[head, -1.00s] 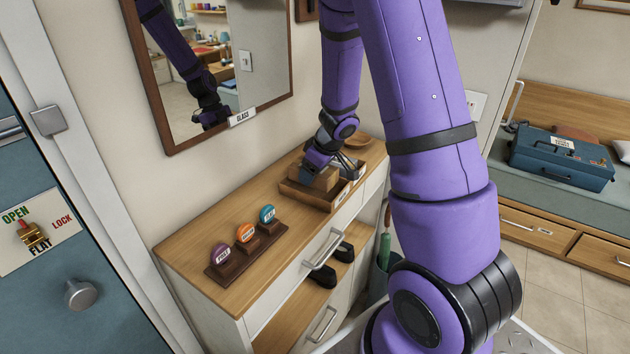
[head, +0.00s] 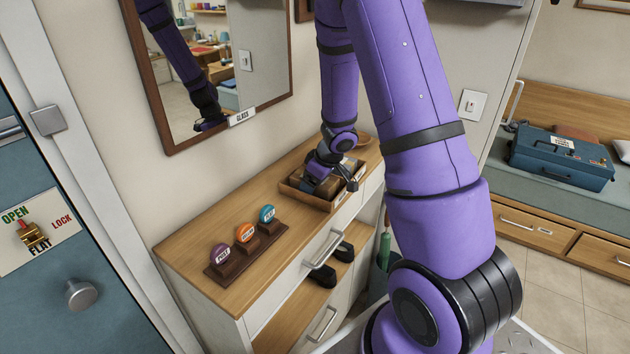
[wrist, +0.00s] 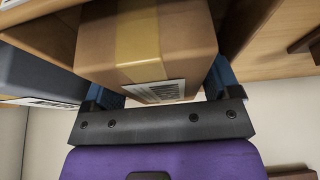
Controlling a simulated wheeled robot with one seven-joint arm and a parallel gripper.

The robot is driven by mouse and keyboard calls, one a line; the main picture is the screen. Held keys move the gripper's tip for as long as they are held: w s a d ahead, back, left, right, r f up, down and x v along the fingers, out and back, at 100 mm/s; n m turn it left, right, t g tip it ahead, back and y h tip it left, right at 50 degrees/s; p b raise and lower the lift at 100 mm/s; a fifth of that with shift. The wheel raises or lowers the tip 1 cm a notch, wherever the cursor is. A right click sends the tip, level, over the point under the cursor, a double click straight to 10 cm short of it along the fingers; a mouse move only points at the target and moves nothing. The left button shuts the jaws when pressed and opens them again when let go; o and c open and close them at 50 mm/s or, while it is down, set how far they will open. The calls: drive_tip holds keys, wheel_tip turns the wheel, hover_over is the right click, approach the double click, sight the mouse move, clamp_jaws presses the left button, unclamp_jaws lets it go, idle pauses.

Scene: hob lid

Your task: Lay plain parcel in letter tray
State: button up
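The plain parcel (wrist: 150,40) is a brown box with a tape strip and a white barcode label. In the wrist view it sits between the two blue fingers of my gripper (wrist: 165,92), which appear to press on its sides. In the head view my gripper (head: 322,180) is low over the wooden letter tray (head: 303,196) on the cabinet top. The parcel is down within the tray's outline there, mostly hidden by my gripper. Whether it touches the tray floor cannot be told.
A dark grey box (wrist: 40,72) with a white label is beside the parcel in the wrist view. A stand with purple, orange and blue knobs (head: 245,235) is left of the tray. A mirror (head: 220,70) hangs behind. The cabinet top (head: 200,235) around the stand is clear.

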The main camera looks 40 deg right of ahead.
drive_tip(key=v, duration=1.2)
wheel_tip(320, 180, up, 18)
drive_tip(key=s+m+t+h, duration=0.2)
drive_tip(key=m+t+h, duration=0.2)
drive_tip(key=t+h, duration=0.1)
drive_tip(key=s+a+r+g+y, duration=0.1)
drive_tip(key=s+a+g, duration=0.1)
drive_tip(key=s+a, duration=0.5)
drive_tip(key=s+a+r+g+y, duration=0.1)
drive_tip(key=s+a+r+y, duration=0.1)
drive_tip(key=s+a, duration=0.6)
drive_tip(key=s, duration=0.5)
drive_tip(key=shift+s+r+m+g, duration=0.25)
drive_tip(key=shift+r+m+g, duration=0.05)
drive_tip(key=shift+g, duration=0.1)
